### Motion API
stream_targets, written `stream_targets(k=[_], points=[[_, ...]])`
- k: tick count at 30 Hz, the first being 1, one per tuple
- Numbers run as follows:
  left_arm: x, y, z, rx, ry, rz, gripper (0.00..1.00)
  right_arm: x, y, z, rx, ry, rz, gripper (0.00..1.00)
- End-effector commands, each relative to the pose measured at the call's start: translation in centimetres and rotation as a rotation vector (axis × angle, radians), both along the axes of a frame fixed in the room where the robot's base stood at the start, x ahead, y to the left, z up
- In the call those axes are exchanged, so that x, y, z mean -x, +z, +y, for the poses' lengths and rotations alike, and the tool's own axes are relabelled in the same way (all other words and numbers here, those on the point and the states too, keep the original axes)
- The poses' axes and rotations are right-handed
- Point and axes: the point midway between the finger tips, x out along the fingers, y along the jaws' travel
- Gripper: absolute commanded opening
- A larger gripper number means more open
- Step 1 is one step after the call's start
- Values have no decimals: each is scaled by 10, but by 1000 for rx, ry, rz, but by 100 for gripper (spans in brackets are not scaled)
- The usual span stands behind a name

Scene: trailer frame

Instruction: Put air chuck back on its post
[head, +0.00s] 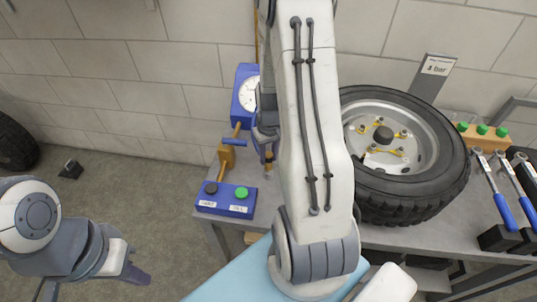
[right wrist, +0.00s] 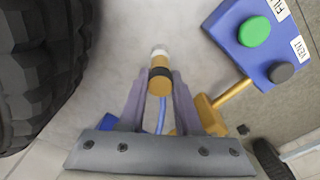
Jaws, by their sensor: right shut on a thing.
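The air chuck (right wrist: 160,75) is a short brass cylinder with a dark band and a pale tip. In the right wrist view my right gripper (right wrist: 160,82) is shut on it, one finger on each side, with a blue hose (right wrist: 162,115) running back from it. I cannot make out the post.
The blue button box (head: 225,198) and brass valve (head: 227,155) stand left of the chuck, with a blue gauge (head: 242,105) behind. The wheel (head: 405,205) fills the bench's (head: 400,238) middle. Bare bench lies around the chuck.

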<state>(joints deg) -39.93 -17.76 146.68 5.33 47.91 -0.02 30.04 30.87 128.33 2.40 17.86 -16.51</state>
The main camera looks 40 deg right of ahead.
Motion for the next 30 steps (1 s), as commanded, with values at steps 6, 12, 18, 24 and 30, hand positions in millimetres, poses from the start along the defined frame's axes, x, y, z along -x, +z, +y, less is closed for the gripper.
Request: stream_targets(k=[6,12,18,24,30], points=[[0,-6,0,0,0,0,0,0,-9,0,0,0,0,0],[0,-9,0,0,0,0,0,0,-14,0,0,0,0,0],[0,-9,0,0,0,0,0,0,-13,0,0,0,0,0],[0,-9,0,0,0,0,0,0,-13,0,0,0,0,68],[0,-9,0,0,0,0,0,0,-14,0,0,0,1,83]])
